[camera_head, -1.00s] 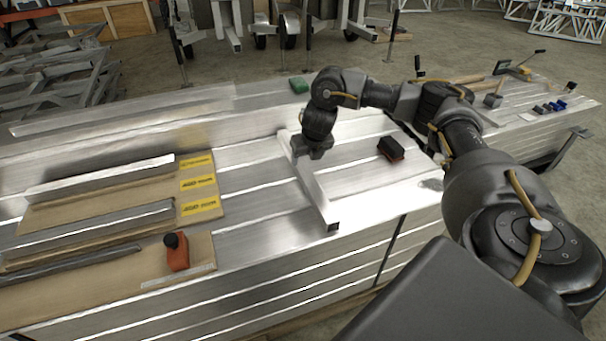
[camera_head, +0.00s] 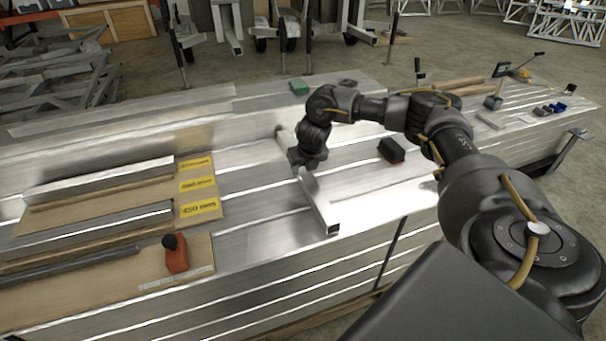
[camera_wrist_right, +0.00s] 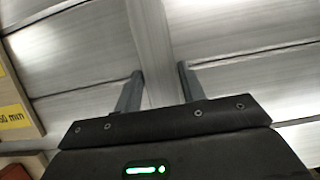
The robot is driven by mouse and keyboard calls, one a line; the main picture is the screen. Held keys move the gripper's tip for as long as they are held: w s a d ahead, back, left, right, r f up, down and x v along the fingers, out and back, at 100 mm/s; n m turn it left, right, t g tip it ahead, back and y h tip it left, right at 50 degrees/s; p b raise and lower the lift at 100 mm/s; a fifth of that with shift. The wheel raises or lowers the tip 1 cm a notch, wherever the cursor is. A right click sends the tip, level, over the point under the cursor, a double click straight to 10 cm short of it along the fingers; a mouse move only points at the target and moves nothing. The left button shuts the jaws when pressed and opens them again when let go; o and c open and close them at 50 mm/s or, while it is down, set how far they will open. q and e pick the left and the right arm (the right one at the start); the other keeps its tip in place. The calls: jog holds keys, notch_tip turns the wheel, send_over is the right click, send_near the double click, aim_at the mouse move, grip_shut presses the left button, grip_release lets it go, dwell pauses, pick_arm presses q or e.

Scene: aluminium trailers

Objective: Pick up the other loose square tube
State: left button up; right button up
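The loose square tube (camera_head: 320,205) is a bare aluminium length lying across the sheet-covered bench, its open end toward the front edge. Its middle is hidden behind my right gripper (camera_head: 304,168), which points down over it. In the right wrist view the tube (camera_wrist_right: 152,45) runs between the two fingers of the right gripper (camera_wrist_right: 160,72). The fingers stand apart, one on each side of the tube, and I see no clear grip on it. My left gripper is not in view.
More lengths of metal (camera_head: 100,180) lie on brown boards (camera_head: 120,262) with yellow labels (camera_head: 200,208) at left. An orange-and-black item (camera_head: 175,253) stands near the front. A black-and-red block (camera_head: 391,150) is right of the tube, and a green block (camera_head: 299,86) is behind.

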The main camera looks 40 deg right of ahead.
aim_at(300, 175)
grip_shut()
jog(key=shift+w+r, duration=0.1)
jog(key=shift+r, duration=0.1)
jog(key=shift+r, duration=0.3)
jog(key=r, duration=0.2)
jog(key=s+a+r+p, duration=0.1)
jog(key=r, duration=0.1)
jog(key=a+r, duration=0.1)
jog(key=shift+s+a+r, duration=0.15)
jog(key=shift+a+r, duration=0.05)
jog(key=shift+r, duration=0.2)
pick_arm(q)
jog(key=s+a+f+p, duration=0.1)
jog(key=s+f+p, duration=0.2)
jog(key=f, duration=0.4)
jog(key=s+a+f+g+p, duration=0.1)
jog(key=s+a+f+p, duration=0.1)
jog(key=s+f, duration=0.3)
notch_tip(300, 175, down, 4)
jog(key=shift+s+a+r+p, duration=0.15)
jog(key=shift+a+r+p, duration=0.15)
jog(key=shift+p, duration=0.15)
pick_arm(e)
jog(key=s+a+r, duration=0.6)
jog(key=a, duration=0.3)
jog(key=shift+a+r, duration=0.2)
jog(key=shift+a, duration=0.2)
